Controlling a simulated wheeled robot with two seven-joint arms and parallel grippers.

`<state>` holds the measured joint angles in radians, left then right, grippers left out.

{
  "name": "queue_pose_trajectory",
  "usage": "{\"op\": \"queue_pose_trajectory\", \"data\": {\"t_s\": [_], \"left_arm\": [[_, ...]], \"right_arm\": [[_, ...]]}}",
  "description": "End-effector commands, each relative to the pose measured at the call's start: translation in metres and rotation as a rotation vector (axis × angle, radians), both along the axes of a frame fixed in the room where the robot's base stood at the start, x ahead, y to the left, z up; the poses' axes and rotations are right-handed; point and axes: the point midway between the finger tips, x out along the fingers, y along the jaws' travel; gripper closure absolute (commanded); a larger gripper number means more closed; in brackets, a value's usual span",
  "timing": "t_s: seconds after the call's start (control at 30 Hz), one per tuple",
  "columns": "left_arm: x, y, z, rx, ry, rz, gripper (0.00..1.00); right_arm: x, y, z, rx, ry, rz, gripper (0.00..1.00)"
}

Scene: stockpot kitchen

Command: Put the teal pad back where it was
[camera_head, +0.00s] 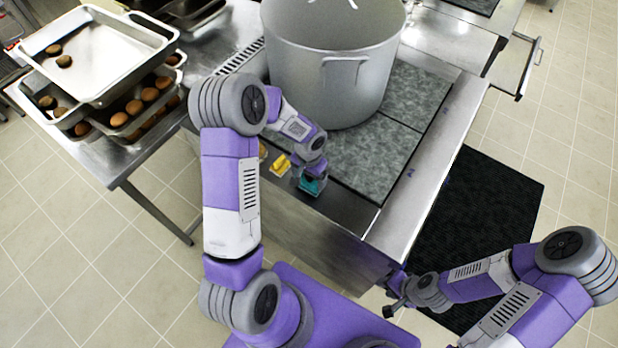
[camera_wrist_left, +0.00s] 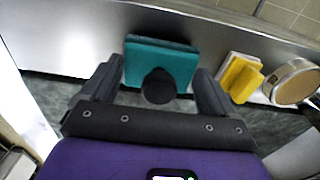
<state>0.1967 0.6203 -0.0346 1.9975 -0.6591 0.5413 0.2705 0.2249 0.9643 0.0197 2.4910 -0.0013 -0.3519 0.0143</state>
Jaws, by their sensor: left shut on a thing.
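The teal pad (camera_head: 312,186) is at the front steel ledge of the stove block, under my left gripper (camera_head: 309,178). In the left wrist view the teal pad (camera_wrist_left: 160,60), with a round black knob on its near side, sits between the two fingers of my left gripper (camera_wrist_left: 160,84), which is shut on it. Whether the pad touches the ledge is hard to tell. A yellow pad (camera_head: 281,164) with a pale backing lies just left of it; it also shows in the left wrist view (camera_wrist_left: 240,78). My right gripper (camera_head: 388,298) is empty near the block's front right corner, its fingers apart.
A large stockpot (camera_head: 333,62) stands on the grey stove top (camera_head: 372,155) behind the pads. A round tan-topped item (camera_wrist_left: 297,82) is beside the yellow pad. Trays with brown rolls (camera_head: 95,60) are stacked on the left table. A black mat (camera_head: 490,215) lies on the floor.

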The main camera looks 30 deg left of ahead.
Motion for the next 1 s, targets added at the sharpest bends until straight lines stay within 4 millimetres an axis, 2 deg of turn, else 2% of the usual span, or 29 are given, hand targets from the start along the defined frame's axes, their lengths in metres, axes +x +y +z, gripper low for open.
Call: {"op": "queue_pose_trajectory", "data": {"t_s": [0.03,0.1,0.43,0.47,0.53,0.87,1.0], "left_arm": [[0.0,0.0,-0.009,-0.001,0.002,0.0,0.5],[0.0,0.0,-0.013,0.0,0.0,0.001,0.5],[0.0,0.0,-0.016,0.0,-0.001,0.001,0.5],[0.0,0.0,-0.017,0.0,-0.001,0.001,0.1],[0.0,0.0,-0.016,0.0,-0.001,0.001,0.0],[0.0,0.0,-0.011,0.0,0.0,0.0,0.0],[0.001,0.0,0.012,0.001,-0.006,0.001,0.0]], "right_arm": [[0.0,0.0,-0.001,0.0,0.0,0.0,0.65],[0.0,0.0,-0.001,0.0,0.0,0.0,0.65],[0.0,0.0,-0.005,0.0,0.0,0.0,0.65],[0.0,0.0,-0.005,0.0,0.0,0.0,0.65],[0.0,0.0,-0.004,0.0,0.0,0.0,0.65],[0.0,0.0,0.001,0.0,0.0,0.0,0.65],[0.0,0.0,0.002,0.0,0.0,0.0,0.65]]}}
